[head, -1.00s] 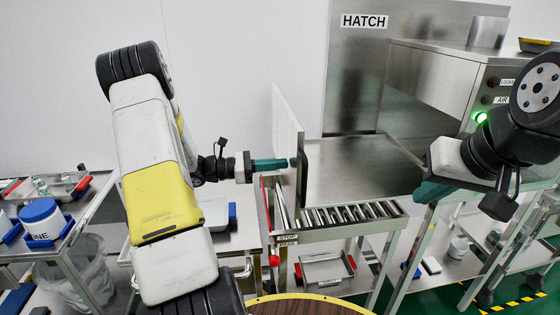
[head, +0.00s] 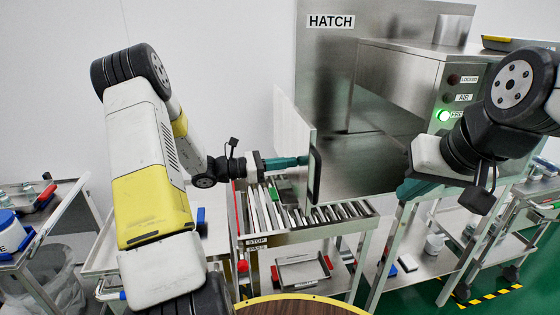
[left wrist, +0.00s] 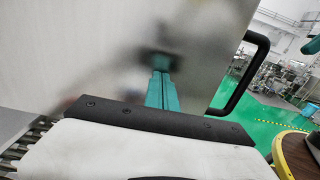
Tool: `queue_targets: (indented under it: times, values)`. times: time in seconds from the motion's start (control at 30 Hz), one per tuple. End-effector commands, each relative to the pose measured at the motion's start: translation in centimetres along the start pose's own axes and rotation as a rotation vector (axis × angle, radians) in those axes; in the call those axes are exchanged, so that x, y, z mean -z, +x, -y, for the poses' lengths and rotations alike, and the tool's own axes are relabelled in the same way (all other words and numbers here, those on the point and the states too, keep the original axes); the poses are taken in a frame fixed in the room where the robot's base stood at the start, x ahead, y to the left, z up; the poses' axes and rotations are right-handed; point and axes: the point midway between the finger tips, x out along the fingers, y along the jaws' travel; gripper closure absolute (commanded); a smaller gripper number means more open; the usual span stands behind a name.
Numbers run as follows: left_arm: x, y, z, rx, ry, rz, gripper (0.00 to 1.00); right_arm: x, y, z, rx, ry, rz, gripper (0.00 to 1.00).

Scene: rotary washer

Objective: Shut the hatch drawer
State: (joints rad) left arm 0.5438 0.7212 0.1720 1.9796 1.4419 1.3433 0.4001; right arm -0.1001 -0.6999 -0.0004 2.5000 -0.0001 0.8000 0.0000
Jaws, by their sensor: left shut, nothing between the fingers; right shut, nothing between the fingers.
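The hatch drawer's flat steel front panel (head: 292,140) stands upright over a roller track, apart from the hatch cabinet (head: 400,88), so the drawer is partly open. Its black handle (head: 314,175) is on the panel's near edge and also shows in the left wrist view (left wrist: 243,75). My left gripper (head: 300,161) is shut and empty, its teal tips at the panel's outer face. In the left wrist view the fingers (left wrist: 160,88) point at the panel; exact contact is hard to tell. My right gripper (head: 405,190) is shut and empty at the drawer's right, below the cabinet.
The roller track (head: 330,218) runs under the drawer. A green lamp (head: 443,116) glows on the cabinet. Carts with trays stand at left, and a round wooden table edge (head: 300,306) is in front. A steel tray (head: 302,270) sits on the lower shelf.

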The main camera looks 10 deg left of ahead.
Motion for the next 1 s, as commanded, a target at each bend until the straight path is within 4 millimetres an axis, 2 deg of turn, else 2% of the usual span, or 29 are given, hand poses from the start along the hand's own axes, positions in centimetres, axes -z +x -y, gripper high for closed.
queue_targets:
  times: [0.03, 0.17, 0.6, 0.8, 1.0]
  values:
    - [0.0, 1.7, 0.2, 0.007, -0.002, 0.002, 1.0, 0.0, 0.0, 0.0, 0.0, 0.0, 0.0, 1.0]
    - [0.0, 6.0, 0.2, 0.007, -0.002, 0.001, 1.0, 0.0, 0.0, 0.0, 0.0, 0.0, 0.0, 1.0]
    - [0.0, 21.6, 0.2, 0.006, -0.001, 0.003, 1.0, 0.0, 0.0, 0.0, 0.0, 0.0, 0.0, 1.0]
    - [0.0, 27.3, 0.2, 0.003, -0.002, 0.002, 1.0, 0.0, 0.0, 0.0, 0.0, 0.0, 0.0, 1.0]
    - [0.0, 31.2, 0.1, 0.002, -0.001, 0.001, 1.0, 0.0, 0.0, 0.0, 0.0, 0.0, 0.0, 1.0]
